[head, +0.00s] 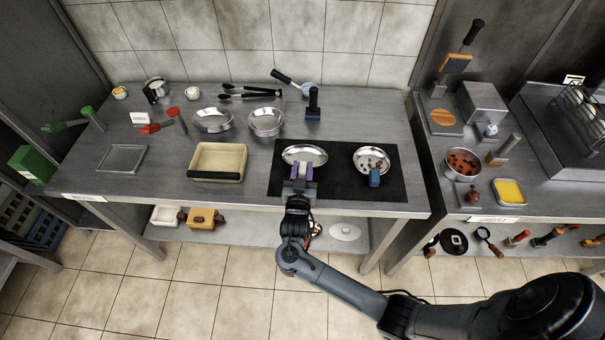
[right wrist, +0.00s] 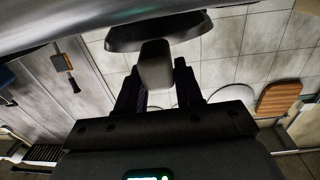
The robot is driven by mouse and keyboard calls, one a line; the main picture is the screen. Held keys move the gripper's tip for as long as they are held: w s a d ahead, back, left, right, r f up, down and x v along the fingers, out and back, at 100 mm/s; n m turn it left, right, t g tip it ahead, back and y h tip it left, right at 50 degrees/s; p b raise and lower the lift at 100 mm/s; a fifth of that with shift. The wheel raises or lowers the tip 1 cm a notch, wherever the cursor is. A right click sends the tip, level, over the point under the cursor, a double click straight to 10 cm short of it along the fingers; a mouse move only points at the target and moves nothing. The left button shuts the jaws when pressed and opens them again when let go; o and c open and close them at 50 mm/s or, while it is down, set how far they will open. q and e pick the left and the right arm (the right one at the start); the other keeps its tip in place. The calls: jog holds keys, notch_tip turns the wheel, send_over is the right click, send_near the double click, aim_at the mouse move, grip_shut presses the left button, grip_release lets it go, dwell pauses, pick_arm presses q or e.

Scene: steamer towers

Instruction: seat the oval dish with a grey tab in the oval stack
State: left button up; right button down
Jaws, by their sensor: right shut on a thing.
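The oval dish (head: 304,154) is shiny steel and sits over the black mat at the front of the counter. My right gripper (head: 302,172) is at its near side, shut on its tab. The grey tab (right wrist: 157,66) shows between the dark fingers in the right wrist view. Another steel dish (head: 371,155) with a blue tab (head: 374,178) is to its right on the mat, with small dark spots inside. Two more steel dishes (head: 213,119) and (head: 266,121) stand behind to the left. I cannot tell which is the oval stack. My left gripper is not in view.
A cream rectangular tray (head: 218,160) lies left of the black mat (head: 340,186). A dark blue upright object (head: 313,103) stands behind the held dish. Black tongs (head: 250,91) lie at the back. The front left counter has free room.

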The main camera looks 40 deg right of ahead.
jog(key=shift+f, duration=0.85)
jog(key=shift+f, duration=0.1)
jog(key=c, duration=0.7)
grip_release()
jog(key=shift+c, duration=0.2)
